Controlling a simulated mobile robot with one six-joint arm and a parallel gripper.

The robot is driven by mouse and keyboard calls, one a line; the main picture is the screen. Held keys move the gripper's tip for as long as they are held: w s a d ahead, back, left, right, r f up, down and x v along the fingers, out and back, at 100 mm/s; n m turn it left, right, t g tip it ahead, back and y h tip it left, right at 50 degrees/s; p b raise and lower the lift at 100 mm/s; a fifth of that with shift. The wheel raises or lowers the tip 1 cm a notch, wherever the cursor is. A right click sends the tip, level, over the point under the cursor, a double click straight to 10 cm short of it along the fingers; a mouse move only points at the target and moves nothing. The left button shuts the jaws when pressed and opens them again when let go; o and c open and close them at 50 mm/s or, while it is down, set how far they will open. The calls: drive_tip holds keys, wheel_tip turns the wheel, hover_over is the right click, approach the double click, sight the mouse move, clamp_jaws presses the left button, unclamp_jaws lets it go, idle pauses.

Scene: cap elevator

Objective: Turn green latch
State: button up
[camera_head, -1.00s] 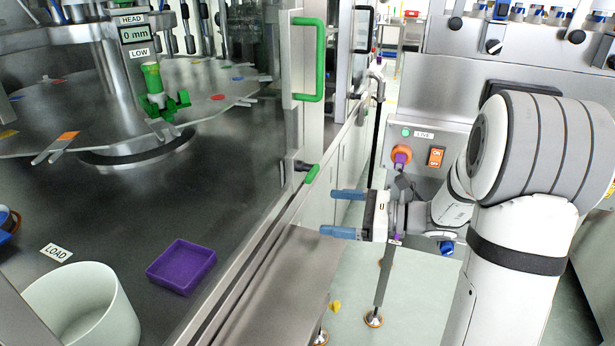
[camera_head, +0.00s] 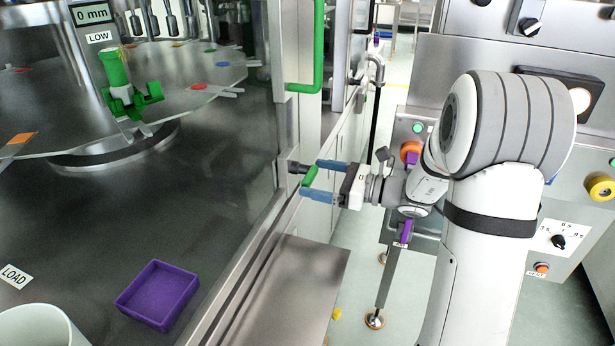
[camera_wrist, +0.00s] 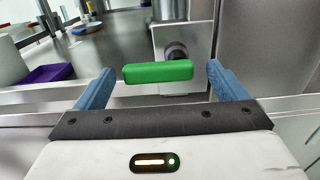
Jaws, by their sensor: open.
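The green latch (camera_head: 309,176) is a short green bar on a dark round stem, on the frame at the lower corner of the glass door. In the wrist view the green latch (camera_wrist: 158,72) lies level, between the two blue fingertips. My gripper (camera_head: 318,180) is open, with one finger above and one below the latch in the head view. In the wrist view my gripper (camera_wrist: 157,82) has a finger at each end of the bar.
A green door handle (camera_head: 318,50) rises above the latch. Behind the glass are a purple tray (camera_head: 158,294), a white tub (camera_head: 40,328) and a green clamp part (camera_head: 125,85) on the round plate. A steel ledge (camera_head: 285,285) runs below my gripper.

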drive_tip(key=shift+x, duration=1.25)
drive_tip(key=shift+s, duration=0.1)
